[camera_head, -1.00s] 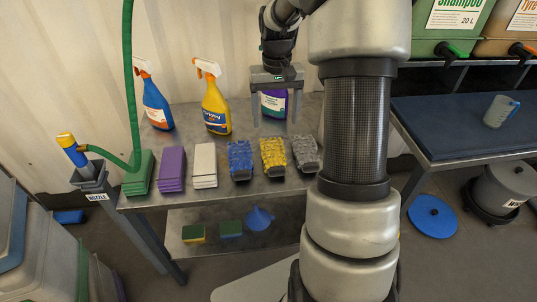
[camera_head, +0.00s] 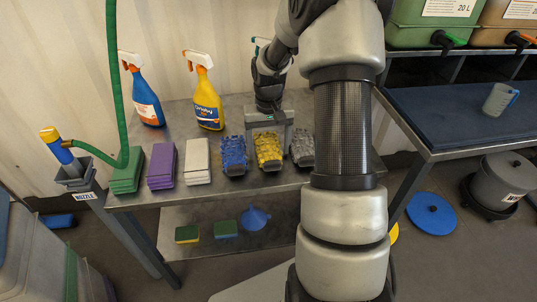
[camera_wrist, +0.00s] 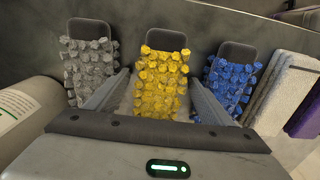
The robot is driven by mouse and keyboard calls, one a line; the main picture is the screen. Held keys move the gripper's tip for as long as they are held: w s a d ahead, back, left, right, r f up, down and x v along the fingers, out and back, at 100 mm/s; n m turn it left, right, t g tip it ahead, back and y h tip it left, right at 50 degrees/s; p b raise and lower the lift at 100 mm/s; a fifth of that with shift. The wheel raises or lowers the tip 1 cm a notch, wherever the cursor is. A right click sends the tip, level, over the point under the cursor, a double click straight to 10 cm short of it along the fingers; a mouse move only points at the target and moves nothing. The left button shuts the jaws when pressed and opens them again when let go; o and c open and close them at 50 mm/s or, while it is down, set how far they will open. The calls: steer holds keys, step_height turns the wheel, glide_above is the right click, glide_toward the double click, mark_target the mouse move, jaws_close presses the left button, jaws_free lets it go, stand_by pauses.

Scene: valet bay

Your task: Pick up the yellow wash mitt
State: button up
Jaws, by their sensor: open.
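The yellow wash mitt (camera_head: 268,150) lies on the metal bench between a blue mitt (camera_head: 234,153) and a grey mitt (camera_head: 302,148). In the wrist view the yellow mitt (camera_wrist: 161,82) sits centred between my two fingers. My gripper (camera_wrist: 155,95) is open, with one finger on each side of the yellow mitt. In the head view my gripper (camera_head: 270,135) is low over the mitt, and its body hides the space behind it. I cannot tell whether the fingers touch the mitt.
White towels (camera_head: 197,161), purple towels (camera_head: 162,165) and green towels (camera_head: 128,170) are stacked to the left. A yellow spray bottle (camera_head: 207,98) and a blue one (camera_head: 146,98) stand behind. A bottle (camera_wrist: 22,118) lies close beside my gripper in the wrist view.

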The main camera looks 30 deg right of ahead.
mark_target(269, 146)
steer(key=shift+f, duration=0.3)
steer(key=c, duration=1.2)
steer(key=shift+o, duration=0.2)
steer(key=shift+r, duration=0.15)
step_height(269, 146, up, 10)
steer(key=p, duration=0.3)
